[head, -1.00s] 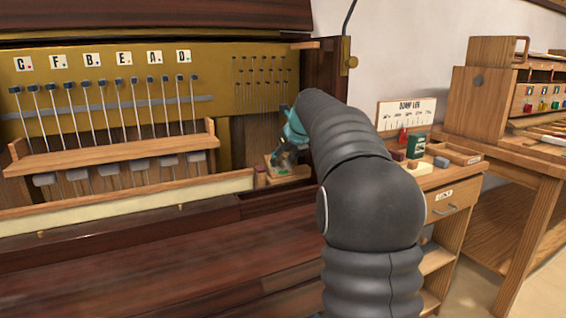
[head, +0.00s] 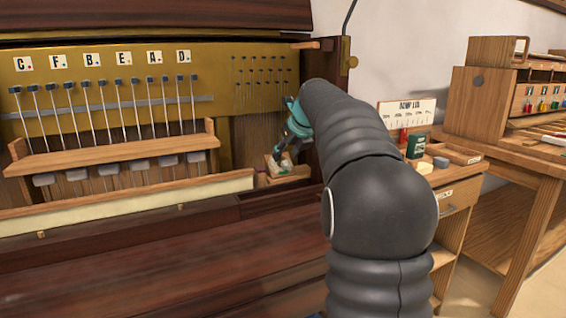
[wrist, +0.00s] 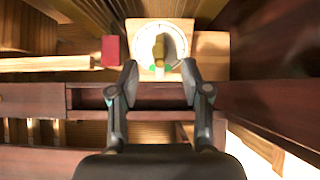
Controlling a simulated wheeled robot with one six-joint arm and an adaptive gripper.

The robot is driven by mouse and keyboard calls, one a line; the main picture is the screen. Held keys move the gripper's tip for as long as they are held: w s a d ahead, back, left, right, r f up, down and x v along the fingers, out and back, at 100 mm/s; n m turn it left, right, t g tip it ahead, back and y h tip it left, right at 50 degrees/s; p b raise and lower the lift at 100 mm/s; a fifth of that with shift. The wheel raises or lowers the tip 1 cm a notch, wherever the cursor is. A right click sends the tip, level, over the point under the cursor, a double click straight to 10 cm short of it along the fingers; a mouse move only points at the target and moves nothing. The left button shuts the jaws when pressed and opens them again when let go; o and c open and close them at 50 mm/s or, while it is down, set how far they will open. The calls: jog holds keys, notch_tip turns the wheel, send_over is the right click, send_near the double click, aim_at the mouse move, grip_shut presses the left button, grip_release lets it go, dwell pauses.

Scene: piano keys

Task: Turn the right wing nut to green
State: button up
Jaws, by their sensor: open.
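A brass-coloured wing nut (wrist: 159,48) sits at the middle of a round white dial (wrist: 142,45) in the wrist view. Its wing looks roughly in line with the picture's vertical. Green marks show at the dial's lower edge. The dial is on a pale wooden block (wrist: 186,27), which shows small in the head view (head: 291,180). My gripper (wrist: 160,72) is open, its two fingertips apart on either side of the dial's lower edge, with nothing between them. In the head view my gripper (head: 283,152) is over the block, and the nut is too small to make out.
A red block (wrist: 111,51) stands left of the dial in the wrist view. The piano's wooden side post (head: 325,80) rises close to my arm. A keyslip rail (head: 130,195) runs left of the block. A side bench (head: 455,185) with small items stands at right.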

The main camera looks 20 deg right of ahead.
jog(key=v, duration=0.8)
dwell(0.9)
jog(key=shift+s+d, duration=0.1)
jog(key=shift+d, duration=0.05)
dwell(0.3)
